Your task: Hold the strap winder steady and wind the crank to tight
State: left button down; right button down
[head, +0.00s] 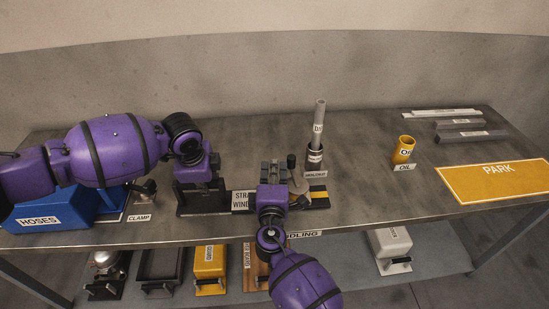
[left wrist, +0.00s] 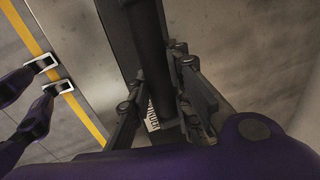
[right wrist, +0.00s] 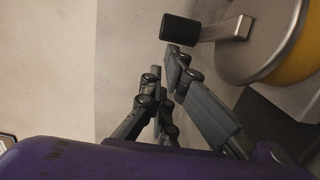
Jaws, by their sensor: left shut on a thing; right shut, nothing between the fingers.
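The strap winder stands mid-table, with its label (head: 241,201) facing front and a grey drum (head: 299,186) on its right. The crank's black knob (head: 291,160) stands up beside the drum. My left gripper (head: 203,190) is at the winder's left end, shut on its dark bar (left wrist: 148,45), which runs between the fingers in the left wrist view. My right gripper (head: 273,172) is shut and empty, just left of the knob. In the right wrist view, the knob (right wrist: 180,29) and crank arm (right wrist: 225,29) lie just beyond the fingertips, apart from them as far as I can tell.
A blue hoses bin (head: 60,212) is at the left, partly behind my left arm. A grey tube stands in a holder (head: 315,158) behind the winder. A yellow oil cup (head: 404,149), grey bars (head: 470,135) and a yellow PARK mat (head: 495,182) are at the right. Cases sit on the shelf below.

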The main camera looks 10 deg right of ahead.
jog(key=s, duration=0.7)
jog(key=shift+a+f, duration=0.1)
jog(key=shift+a, duration=0.25)
jog(key=shift+s+d+f+n+y, duration=0.15)
jog(key=shift+s+d+f, duration=0.2)
jog(key=shift+d, duration=0.3)
jog(key=shift+s+d+f+n+y, duration=0.2)
jog(key=shift+d+f, duration=0.15)
jog(key=shift+d, duration=0.25)
jog(key=shift+s+n+y, duration=0.15)
jog(key=shift+n+y, duration=0.3)
jog(key=shift+y, duration=0.1)
jog(key=w+y, duration=0.1)
jog(key=w, duration=0.2)
jog(key=w+a+n+y, duration=0.1)
jog(key=w, duration=0.2)
jog(key=w+a+r+n+y, duration=0.1)
jog(key=w+y, duration=0.1)
jog(key=w, duration=0.1)
jog(key=shift+a+r, duration=0.1)
jog(key=shift+a, duration=0.1)
jog(key=shift+s+d, duration=0.15)
jog(key=shift+d, duration=0.45)
